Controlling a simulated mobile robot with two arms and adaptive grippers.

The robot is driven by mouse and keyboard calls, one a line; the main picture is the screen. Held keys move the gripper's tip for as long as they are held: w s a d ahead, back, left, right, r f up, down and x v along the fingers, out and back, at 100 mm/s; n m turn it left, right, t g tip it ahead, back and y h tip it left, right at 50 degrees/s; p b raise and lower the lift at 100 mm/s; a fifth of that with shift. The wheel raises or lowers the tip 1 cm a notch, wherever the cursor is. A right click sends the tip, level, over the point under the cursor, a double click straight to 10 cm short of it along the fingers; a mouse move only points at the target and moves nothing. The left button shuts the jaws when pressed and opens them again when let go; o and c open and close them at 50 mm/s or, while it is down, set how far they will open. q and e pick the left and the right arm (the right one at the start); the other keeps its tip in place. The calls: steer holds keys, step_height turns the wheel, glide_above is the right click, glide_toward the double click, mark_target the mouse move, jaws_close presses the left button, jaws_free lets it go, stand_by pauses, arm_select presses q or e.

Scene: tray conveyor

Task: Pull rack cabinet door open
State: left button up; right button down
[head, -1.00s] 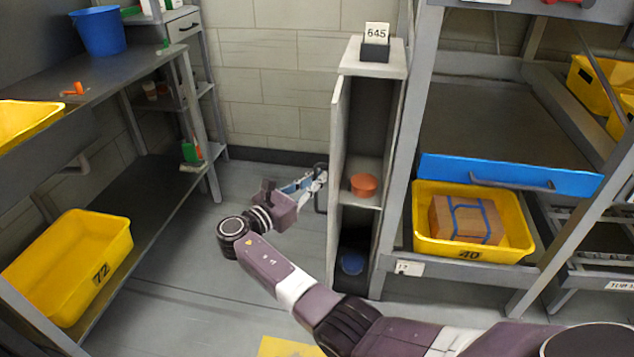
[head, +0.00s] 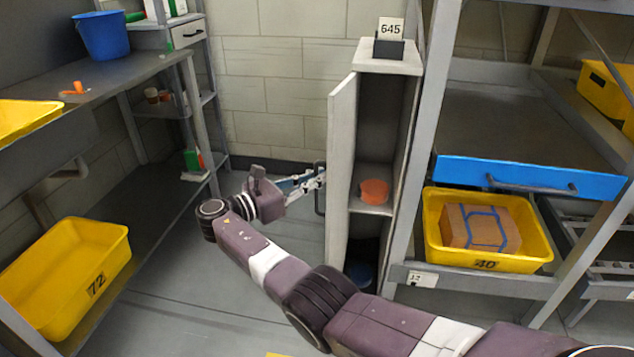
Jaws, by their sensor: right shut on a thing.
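The narrow grey rack cabinet (head: 391,58) stands at the centre right with a 645 sign on top. Its door (head: 341,160) is swung open on the left side, seen nearly edge-on. The dark door handle (head: 319,188) is on the door's outer left face. My right gripper (head: 318,178) is at the handle and shut on it, with the fingertips partly hidden at the door. Inside the cabinet are an orange bowl-like item (head: 374,191) on a shelf and a dark blue item (head: 360,275) below, mostly in shadow. My left gripper is not in view.
A shelf at left holds a yellow bin 72 (head: 72,275) and a blue bucket (head: 103,36). The floor (head: 190,290) between is clear.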

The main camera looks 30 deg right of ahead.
steer(key=shift+a+f, duration=0.15)
stand_by(0.4)
steer(key=c, duration=2.3)
jaws_free()
steer(key=shift+w, duration=0.1)
steer(key=shift+c, duration=0.2)
steer(key=shift+a, duration=0.1)
steer(key=s+a, duration=0.1)
steer(key=a, duration=0.6)
steer(key=shift+a, duration=0.15)
steer(key=shift+s, duration=0.1)
